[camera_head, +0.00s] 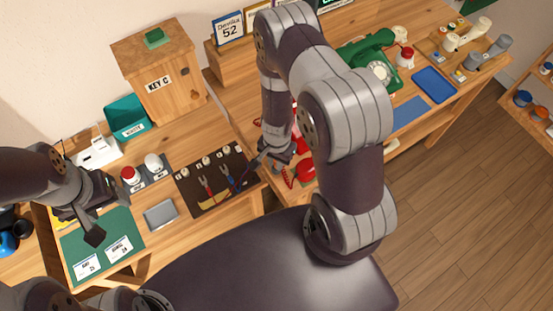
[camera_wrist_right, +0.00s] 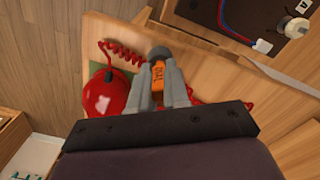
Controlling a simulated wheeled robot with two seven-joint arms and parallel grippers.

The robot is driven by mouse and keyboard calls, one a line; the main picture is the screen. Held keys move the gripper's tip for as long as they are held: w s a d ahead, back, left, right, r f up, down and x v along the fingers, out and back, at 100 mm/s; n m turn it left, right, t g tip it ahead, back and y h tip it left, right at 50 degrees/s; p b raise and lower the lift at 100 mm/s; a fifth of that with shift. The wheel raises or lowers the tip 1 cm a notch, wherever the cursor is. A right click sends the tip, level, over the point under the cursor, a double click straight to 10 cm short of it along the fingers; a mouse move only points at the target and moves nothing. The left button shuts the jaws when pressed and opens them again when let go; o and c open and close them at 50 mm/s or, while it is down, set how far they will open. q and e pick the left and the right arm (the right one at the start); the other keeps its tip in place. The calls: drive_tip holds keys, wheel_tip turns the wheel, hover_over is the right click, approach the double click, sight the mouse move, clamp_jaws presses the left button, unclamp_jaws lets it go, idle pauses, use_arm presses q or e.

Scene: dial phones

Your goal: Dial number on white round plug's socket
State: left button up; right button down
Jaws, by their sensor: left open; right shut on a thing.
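My right gripper (camera_wrist_right: 160,85) is shut on an orange piece marked DIAL (camera_wrist_right: 158,78), seen between its fingers in the wrist view. A dark round tip (camera_wrist_right: 160,53) shows at the fingertips. A red phone (camera_wrist_right: 106,95) with a coiled cord (camera_wrist_right: 122,52) sits beside them; in the head view it is partly hidden behind my right arm. A dark socket board (camera_head: 217,183) with several cables and pale plugs lies left of the right gripper. A white round plug (camera_wrist_right: 296,27) shows at the wrist view's upper right, near a letter tag. My left gripper (camera_head: 93,222) is open over the green mat.
A green dial phone (camera_head: 376,66) stands at the back right. A wooden KEY-C box (camera_head: 158,85) and a teal box (camera_head: 126,118) stand at the back left. Number cards (camera_head: 118,248) lie on the green mat (camera_head: 125,224). A Devika 52 sign (camera_head: 229,28) stands behind.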

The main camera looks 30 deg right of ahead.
drive_tip(key=c, duration=1)
unclamp_jaws()
drive_tip(key=shift+c, duration=0.2)
wheel_tip(320, 180, up, 13)
drive_tip(key=p, duration=0.6)
drive_tip(key=shift+f, duration=0.2)
drive_tip(key=shift+w+d, duration=0.1)
